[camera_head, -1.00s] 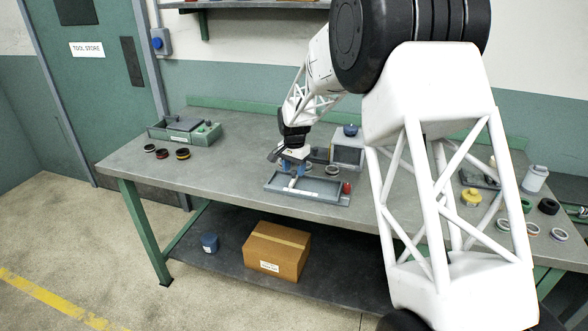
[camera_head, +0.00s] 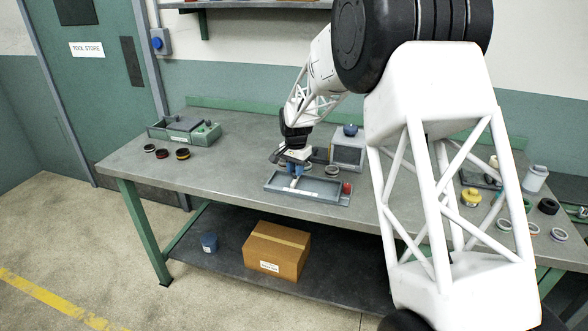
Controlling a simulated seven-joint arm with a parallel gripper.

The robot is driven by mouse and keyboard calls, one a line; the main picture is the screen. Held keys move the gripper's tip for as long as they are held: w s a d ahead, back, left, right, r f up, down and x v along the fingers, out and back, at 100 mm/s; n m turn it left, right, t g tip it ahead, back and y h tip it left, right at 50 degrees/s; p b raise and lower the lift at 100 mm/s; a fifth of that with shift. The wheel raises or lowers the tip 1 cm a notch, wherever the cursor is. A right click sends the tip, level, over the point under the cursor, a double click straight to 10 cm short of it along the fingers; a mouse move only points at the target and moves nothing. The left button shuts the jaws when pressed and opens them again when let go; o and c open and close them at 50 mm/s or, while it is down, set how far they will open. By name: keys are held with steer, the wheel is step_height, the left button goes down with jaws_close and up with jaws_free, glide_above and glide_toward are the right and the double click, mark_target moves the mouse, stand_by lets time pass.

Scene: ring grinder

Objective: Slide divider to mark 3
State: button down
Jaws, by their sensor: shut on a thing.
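A shallow grey tray (camera_head: 325,201) stands near the front edge of the workbench, with a red knob (camera_head: 347,187) at its right end. A small white piece (camera_head: 294,184), which looks like the divider, stands in the left part of the tray. My gripper (camera_head: 294,172) points down over the left part of the tray with its blue fingers shut on the divider. The marks on the tray are too small to read. The fingers and wrist hide part of the tray's back edge.
A grey box-shaped device (camera_head: 347,153) stands behind the tray. A green machine (camera_head: 185,130) and several dark rings (camera_head: 183,154) are at the bench's left. A yellow piece (camera_head: 471,197) and several rings lie at the right. My arm hides the bench's middle right.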

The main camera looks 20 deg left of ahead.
glide_above(317, 187)
stand_by(0.4)
steer(key=c, duration=0.9)
jaws_free()
steer(key=shift+c, duration=0.2)
steer(key=shift+r, duration=0.1)
step_height(317, 187, up, 8)
steer(key=shift+d, duration=0.1)
